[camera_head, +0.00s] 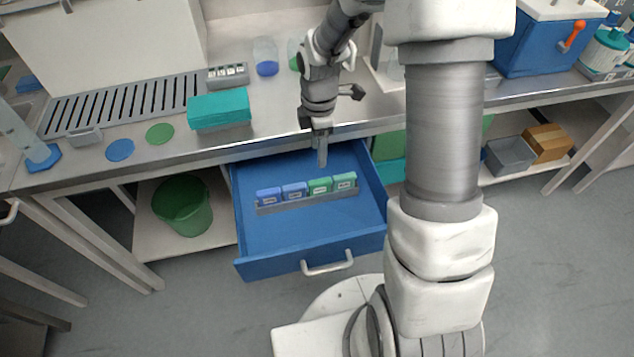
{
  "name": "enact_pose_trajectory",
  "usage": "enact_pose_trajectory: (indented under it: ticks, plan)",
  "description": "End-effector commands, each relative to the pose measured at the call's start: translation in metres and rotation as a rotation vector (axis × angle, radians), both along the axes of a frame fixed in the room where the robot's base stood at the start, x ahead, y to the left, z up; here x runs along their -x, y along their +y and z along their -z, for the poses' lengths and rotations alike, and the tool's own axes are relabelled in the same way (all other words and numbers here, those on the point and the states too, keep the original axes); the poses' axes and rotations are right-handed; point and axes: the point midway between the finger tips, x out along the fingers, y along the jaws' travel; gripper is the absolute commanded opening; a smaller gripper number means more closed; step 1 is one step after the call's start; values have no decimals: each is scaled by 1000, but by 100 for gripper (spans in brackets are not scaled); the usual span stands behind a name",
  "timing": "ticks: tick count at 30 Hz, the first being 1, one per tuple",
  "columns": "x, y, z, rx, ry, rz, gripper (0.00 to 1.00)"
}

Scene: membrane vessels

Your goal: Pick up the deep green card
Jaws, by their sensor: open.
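Two green cards stand side by side in a grey holder (300,205) inside the open blue drawer. The inner green card (320,186) and the outer green card (345,182) look close in shade; the inner one seems slightly deeper, but I cannot tell surely. Two blue cards, one at far left (268,195) and one beside it (294,191), stand in the same holder. My gripper (322,162) is open and points down over the drawer, near the inner green card's top. The fingers look thin and edge-on, and no card shows between them.
The drawer (300,236) is pulled out below the steel bench edge (180,158). Teal boxes (218,110), a blue disc (120,150) and a green disc (160,133) lie on the bench. A green bin (182,205) stands below. My arm hides part of the right side.

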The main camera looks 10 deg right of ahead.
Motion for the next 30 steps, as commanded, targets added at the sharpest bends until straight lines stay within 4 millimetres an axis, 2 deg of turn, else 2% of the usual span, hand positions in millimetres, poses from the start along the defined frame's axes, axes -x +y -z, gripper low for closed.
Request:
enact_pose_trajectory:
  ticks: [1,9,13,20,27,30]
  plan:
    - [1,0,15,0,5,0,60]
    - [1,0,72,0,4,1,60]
    - [0,-1,90,1,2,2,60]
    - [-2,-1,104,1,0,2,60]
    - [-7,-5,138,1,4,1,60]
    - [-8,-5,147,1,1,2,60]
